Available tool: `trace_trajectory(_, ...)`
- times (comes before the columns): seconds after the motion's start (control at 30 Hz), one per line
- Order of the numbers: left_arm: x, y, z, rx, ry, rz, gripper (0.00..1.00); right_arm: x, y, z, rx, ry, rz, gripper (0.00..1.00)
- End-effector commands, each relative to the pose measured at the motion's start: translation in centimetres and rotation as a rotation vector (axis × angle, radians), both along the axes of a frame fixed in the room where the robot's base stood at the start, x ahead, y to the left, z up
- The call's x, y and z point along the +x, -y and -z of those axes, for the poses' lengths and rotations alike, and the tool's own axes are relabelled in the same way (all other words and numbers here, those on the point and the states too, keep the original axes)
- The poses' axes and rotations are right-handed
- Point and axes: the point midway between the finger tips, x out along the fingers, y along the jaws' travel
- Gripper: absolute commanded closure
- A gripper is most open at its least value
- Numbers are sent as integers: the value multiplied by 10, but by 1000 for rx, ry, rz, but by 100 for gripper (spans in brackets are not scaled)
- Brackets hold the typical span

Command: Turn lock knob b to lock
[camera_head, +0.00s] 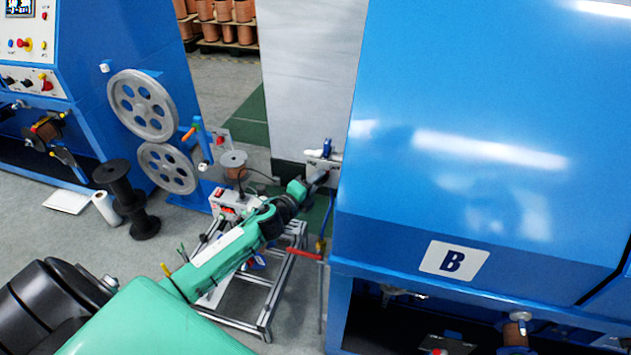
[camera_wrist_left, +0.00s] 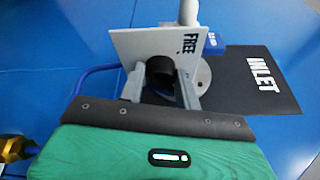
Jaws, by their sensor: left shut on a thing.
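A grey plate marked FREE (camera_wrist_left: 183,45) stands on the blue machine in the left wrist view, with a dark round knob (camera_wrist_left: 160,70), taken as lock knob b, in front of it. My left gripper (camera_wrist_left: 161,88) has its two grey fingers on either side of the knob and is shut on it. The gripper partly hides the knob, and no LOCK marking shows. In the head view my left gripper (camera_head: 318,180) reaches to small fittings on the left side of machine B (camera_head: 480,130). The right gripper is not in view.
A black INLET panel (camera_wrist_left: 258,82) lies right of the plate. Below my arm stands a metal frame (camera_head: 275,295) with a small white control box (camera_head: 232,204). Large grey pulleys (camera_head: 143,106) and black spools (camera_head: 124,195) stand left. Grey floor lies between.

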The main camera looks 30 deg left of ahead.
Motion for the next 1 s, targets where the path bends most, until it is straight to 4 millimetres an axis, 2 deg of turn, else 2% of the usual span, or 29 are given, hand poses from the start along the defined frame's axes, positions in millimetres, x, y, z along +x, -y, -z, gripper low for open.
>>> trace_trajectory(0.1,0,0,1,2,-1,1,90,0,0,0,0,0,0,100)
trace_trajectory(0.13,0,0,1,2,-1,1,61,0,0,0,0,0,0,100)
trace_trajectory(0.2,0,0,1,1,-1,1,47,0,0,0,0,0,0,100)
trace_trajectory(0.23,0,0,1,1,-1,1,45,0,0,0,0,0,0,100)
trace_trajectory(0.5,-1,0,1,0,0,0,45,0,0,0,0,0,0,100)
trace_trajectory(0.63,-7,-1,2,0,-1,0,45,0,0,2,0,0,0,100)
trace_trajectory(0.77,-23,-4,2,1,-2,0,45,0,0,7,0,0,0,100)
trace_trajectory(1.0,-63,-9,2,-1,-3,1,45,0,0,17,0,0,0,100)
